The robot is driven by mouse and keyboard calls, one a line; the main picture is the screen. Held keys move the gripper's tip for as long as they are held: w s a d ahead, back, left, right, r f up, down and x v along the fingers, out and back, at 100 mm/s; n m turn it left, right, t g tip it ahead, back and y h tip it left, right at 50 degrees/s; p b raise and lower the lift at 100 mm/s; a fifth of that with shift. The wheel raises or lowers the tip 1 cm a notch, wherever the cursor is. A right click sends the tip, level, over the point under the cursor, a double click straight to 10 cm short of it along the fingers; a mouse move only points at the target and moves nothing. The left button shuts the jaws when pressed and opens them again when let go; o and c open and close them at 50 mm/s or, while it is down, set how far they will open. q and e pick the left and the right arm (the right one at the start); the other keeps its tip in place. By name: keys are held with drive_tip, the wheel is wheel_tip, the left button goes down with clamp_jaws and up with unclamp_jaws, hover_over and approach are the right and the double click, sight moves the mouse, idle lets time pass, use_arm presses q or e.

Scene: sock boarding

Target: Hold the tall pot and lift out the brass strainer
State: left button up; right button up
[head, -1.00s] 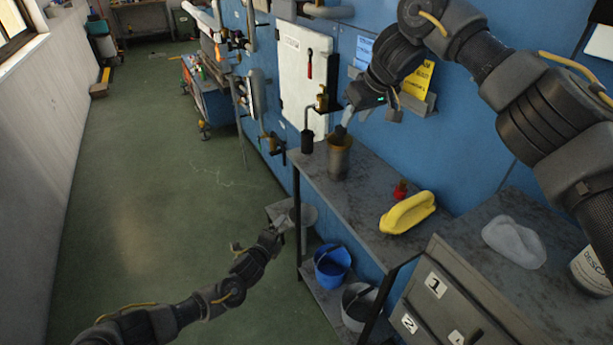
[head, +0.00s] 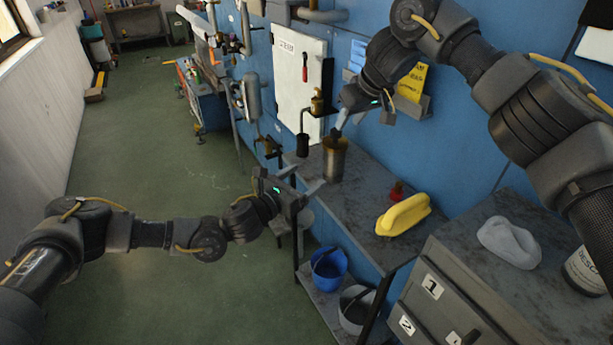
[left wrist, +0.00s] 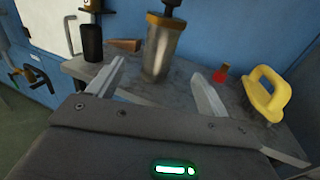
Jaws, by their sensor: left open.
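The tall pot (head: 334,165) is a grey metal cylinder with a brass-coloured rim, upright on the grey bench. In the left wrist view the pot (left wrist: 161,52) stands beyond and between my open fingers. The brass strainer shows only as the brass band (left wrist: 167,19) at the pot's top; the rest is hidden. My left gripper (head: 305,177) is open and empty, in front of the pot and apart from it. My right gripper (head: 341,121) points down just above the pot's mouth. I cannot tell whether its fingers are closed on anything.
A yellow-handled tool (head: 404,214) and a small red object (head: 396,191) lie right of the pot on the bench (head: 360,205). A dark cylinder (left wrist: 92,43) hangs to its left. A blue bucket (head: 330,270) and a grey bucket (head: 355,310) stand on the lower shelf.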

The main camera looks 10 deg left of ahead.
sight(327, 162)
use_arm(q)
drive_tip(key=x, duration=1)
drive_tip(key=shift+w+d, duration=0.25)
drive_tip(key=shift+w, duration=0.05)
